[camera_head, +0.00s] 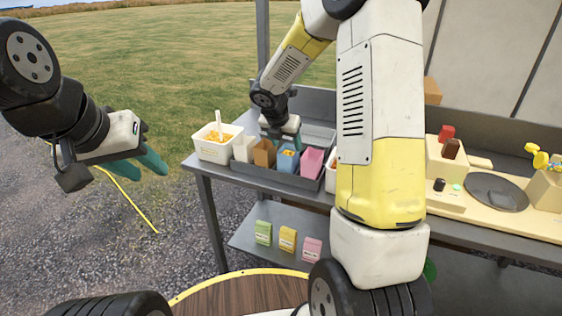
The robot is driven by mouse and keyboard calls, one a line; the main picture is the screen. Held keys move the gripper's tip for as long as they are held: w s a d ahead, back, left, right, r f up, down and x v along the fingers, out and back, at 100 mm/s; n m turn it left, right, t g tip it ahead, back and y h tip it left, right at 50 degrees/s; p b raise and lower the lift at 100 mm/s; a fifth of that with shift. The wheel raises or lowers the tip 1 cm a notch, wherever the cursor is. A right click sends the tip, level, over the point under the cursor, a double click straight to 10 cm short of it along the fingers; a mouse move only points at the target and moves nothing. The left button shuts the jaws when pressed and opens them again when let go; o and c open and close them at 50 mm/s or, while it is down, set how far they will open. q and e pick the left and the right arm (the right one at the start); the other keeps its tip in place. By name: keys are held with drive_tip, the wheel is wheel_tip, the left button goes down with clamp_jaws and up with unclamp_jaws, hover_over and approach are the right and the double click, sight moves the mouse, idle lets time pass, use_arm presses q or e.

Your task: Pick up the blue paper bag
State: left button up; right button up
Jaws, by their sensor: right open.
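The blue paper bag (287,162) stands in the dark grey tray (262,177) on the metal counter, between a brown bag (264,153) and a pink bag (312,163). My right gripper (284,140) is open and points down right over the blue bag. Its fingers are at the bag's top and partly cover it; I cannot tell whether they touch it. My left gripper (143,166) hangs over the gravel to the left of the counter, its teal fingers apart and empty.
A white tub (214,148) of orange sweets with a scoop stands left of the tray, beside a white bag (244,148). Green, yellow and pink packets (287,239) stand on the lower shelf. A hotplate (496,192) is at the right. My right arm hides the middle of the counter.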

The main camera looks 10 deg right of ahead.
sight(290, 154)
drive_tip(key=x, duration=0.8)
drive_tip(key=shift+c, duration=0.4)
drive_tip(key=shift+a, duration=0.1)
clamp_jaws()
